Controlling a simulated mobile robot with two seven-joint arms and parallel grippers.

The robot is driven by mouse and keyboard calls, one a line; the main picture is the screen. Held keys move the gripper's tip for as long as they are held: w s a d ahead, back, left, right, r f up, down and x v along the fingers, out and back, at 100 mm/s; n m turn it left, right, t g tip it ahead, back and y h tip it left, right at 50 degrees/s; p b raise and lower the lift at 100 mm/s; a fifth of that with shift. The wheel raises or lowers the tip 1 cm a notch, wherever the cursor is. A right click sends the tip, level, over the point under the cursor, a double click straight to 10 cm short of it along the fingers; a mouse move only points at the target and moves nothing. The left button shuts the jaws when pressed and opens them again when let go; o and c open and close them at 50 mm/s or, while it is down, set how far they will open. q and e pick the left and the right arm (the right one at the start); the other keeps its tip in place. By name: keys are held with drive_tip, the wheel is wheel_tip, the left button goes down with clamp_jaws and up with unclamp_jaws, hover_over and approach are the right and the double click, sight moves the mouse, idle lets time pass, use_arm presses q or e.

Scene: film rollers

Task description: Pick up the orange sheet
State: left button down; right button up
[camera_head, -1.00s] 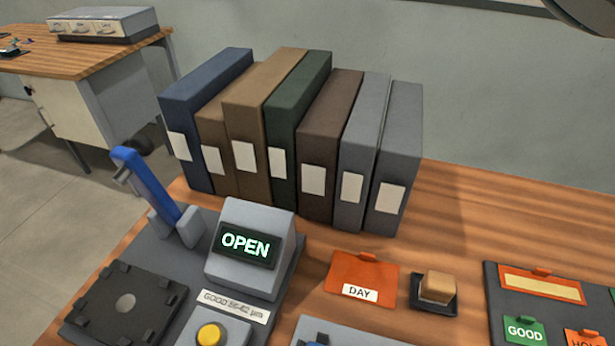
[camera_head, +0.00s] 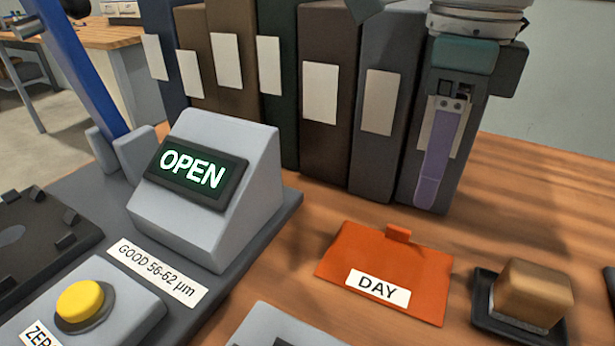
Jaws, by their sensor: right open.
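The orange sheet (camera_head: 372,252) lies flat on the wooden table, right of centre. It has a small raised orange tab at its back edge and a white "DAY" label near its front edge. My right gripper (camera_head: 438,165) hangs down from the upper right, above and behind the sheet, in front of the grey binders. It is open and empty, apart from the sheet. One purple-faced finger shows clearly; the other is not clearly seen. My left gripper is not in view.
A grey device with an "OPEN" display (camera_head: 197,180), a yellow button (camera_head: 84,300) and a blue lever (camera_head: 82,75) stands left. Binders (camera_head: 325,140) line the back. A tan block (camera_head: 533,290) sits in a dark tray right of the sheet.

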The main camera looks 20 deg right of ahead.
sight(410, 232)
drive_tip(key=f, duration=0.2)
drive_tip(key=f+b, duration=0.1)
drive_tip(key=f, duration=0.4)
drive_tip(key=shift+a+f, duration=0.2)
drive_tip(key=shift+a, duration=0.05)
drive_tip(key=shift+r, duration=0.1)
clamp_jaws()
idle(1.0)
